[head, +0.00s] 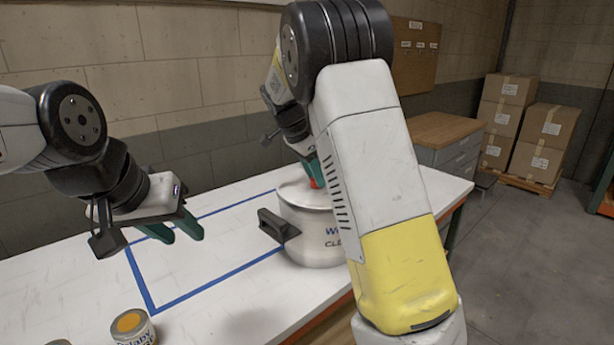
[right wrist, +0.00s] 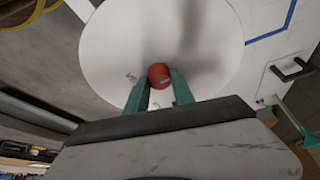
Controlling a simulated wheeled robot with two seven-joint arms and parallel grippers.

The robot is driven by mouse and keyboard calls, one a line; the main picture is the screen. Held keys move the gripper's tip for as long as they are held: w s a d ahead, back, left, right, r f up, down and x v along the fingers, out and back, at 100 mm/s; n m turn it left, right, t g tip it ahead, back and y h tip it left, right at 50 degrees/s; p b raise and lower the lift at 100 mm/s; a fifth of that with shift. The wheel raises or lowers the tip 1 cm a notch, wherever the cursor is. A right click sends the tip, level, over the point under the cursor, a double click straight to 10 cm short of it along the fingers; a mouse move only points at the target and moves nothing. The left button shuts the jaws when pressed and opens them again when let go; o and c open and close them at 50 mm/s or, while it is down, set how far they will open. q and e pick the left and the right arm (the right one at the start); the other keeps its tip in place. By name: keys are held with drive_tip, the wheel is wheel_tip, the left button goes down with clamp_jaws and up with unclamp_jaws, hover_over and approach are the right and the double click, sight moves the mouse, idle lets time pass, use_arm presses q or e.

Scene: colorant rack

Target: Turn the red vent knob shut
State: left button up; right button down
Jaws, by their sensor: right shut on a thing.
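The red vent knob (right wrist: 159,75) sits on the white round lid (right wrist: 110,45) of a metal pot. In the head view the pot (head: 312,238) stands on the white table, and a bit of the red knob (head: 318,182) shows beside green fingertips. My right gripper (right wrist: 158,92) is shut on the red knob, with one green finger on each side of it. My right arm hides part of the pot in the head view. My left gripper (head: 180,232) hangs over the table to the left of the pot, open and empty, its green fingers apart.
A black side handle (head: 278,226) sticks out from the pot's left. Blue tape (head: 205,291) marks a rectangle on the table (head: 235,315). A small can with an orange-yellow top (head: 130,328) stands at the front left. Cardboard boxes (head: 541,140) are stacked on the floor at the back right.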

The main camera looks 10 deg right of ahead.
sight(305, 190)
drive_tip(key=c, duration=1.1)
unclamp_jaws()
drive_tip(key=shift+o, duration=0.2)
drive_tip(key=v, duration=0.7)
drive_tip(key=shift+r, duration=0.35)
drive_tip(key=shift+a, duration=0.1)
